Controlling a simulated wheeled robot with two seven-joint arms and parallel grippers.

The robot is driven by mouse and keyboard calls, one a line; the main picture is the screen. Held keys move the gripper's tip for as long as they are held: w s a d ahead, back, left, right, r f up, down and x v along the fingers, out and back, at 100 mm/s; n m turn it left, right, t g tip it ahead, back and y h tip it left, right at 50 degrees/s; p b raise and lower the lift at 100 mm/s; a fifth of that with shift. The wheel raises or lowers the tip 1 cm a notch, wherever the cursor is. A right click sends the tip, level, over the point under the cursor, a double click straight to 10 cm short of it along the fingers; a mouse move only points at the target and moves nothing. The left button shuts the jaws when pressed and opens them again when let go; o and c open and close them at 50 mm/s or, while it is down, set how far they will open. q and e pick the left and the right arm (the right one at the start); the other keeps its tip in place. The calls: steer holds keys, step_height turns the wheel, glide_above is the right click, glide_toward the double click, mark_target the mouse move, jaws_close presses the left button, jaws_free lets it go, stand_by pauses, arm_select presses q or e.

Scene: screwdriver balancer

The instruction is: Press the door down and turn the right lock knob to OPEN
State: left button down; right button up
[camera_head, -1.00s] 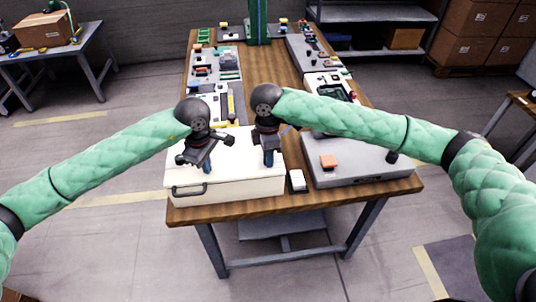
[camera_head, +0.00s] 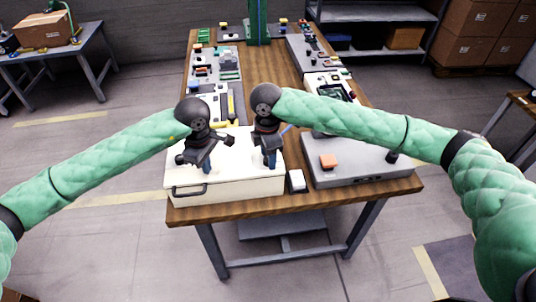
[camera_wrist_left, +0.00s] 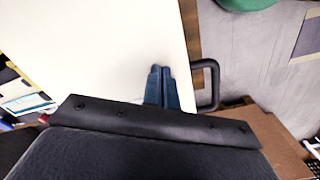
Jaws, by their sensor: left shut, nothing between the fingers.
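The white box with its flat lid, likely the door (camera_head: 225,184), sits at the front left of the wooden table. Its dark handle (camera_head: 189,190) is on the front face and also shows in the left wrist view (camera_wrist_left: 209,85). My left gripper (camera_head: 207,167) is over the lid's left part; in the left wrist view its blue fingers (camera_wrist_left: 160,68) are together, empty, pointing at the white surface beside the handle. I cannot tell whether they touch it. My right gripper (camera_head: 271,163) points down at the lid's right part. Its fingertips are too small to judge. No lock knob is distinguishable.
A small white block (camera_head: 297,181) lies just right of the box. Several devices line both table sides farther back. The table's middle strip (camera_head: 270,80) is clear.

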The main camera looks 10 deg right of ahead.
arm_select(q)
steer(key=shift+f, duration=0.1)
arm_select(e)
step_height(320, 180, up, 12)
steer(key=shift+w, duration=0.3)
stand_by(0.4)
arm_select(q)
steer(key=shift+r, duration=3.6)
arm_select(e)
steer(key=shift+f, duration=0.15)
